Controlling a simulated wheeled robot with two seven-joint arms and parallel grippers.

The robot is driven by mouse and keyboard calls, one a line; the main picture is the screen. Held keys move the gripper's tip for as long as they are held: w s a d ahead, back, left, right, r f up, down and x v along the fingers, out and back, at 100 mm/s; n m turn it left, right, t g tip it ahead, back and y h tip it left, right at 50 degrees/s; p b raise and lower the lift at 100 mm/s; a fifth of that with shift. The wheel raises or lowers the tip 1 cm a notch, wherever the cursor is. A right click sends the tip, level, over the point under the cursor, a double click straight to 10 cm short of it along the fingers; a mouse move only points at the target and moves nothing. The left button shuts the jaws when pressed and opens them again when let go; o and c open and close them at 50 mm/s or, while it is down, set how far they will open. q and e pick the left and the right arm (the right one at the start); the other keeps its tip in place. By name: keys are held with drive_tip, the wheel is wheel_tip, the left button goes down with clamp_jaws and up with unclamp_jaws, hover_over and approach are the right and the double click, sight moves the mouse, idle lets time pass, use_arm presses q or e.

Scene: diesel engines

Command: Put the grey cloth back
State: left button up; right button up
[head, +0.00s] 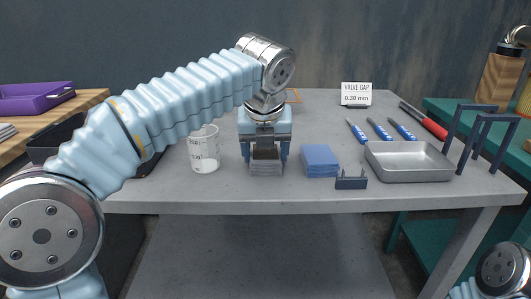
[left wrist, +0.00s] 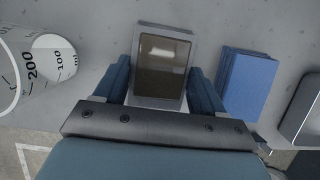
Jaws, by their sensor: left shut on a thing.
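My left gripper (head: 265,158) points down and is shut on the grey cloth, one finger on each side. The cloth is at or just above the tabletop; I cannot tell if it touches. A folded blue cloth (head: 320,161) lies just to its right, apart from it. My right gripper is out of view; only part of that arm shows at the lower right.
A white measuring cup (head: 204,150) stands to the left of the gripper. A small dark bracket (head: 351,181), a metal tray (head: 408,163), blue-handled tools (head: 379,130) and a dark rack (head: 483,135) are to the right. A valve gap sign (head: 356,95) stands behind.

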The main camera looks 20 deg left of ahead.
use_arm(q)
drive_tip(key=o, duration=1.2)
drive_tip(key=shift+f, duration=0.1)
drive_tip(key=shift+c, duration=0.2)
drive_tip(key=p+v, duration=0.3)
drive_tip(key=v, duration=0.9)
drive_tip(key=shift+d, duration=0.1)
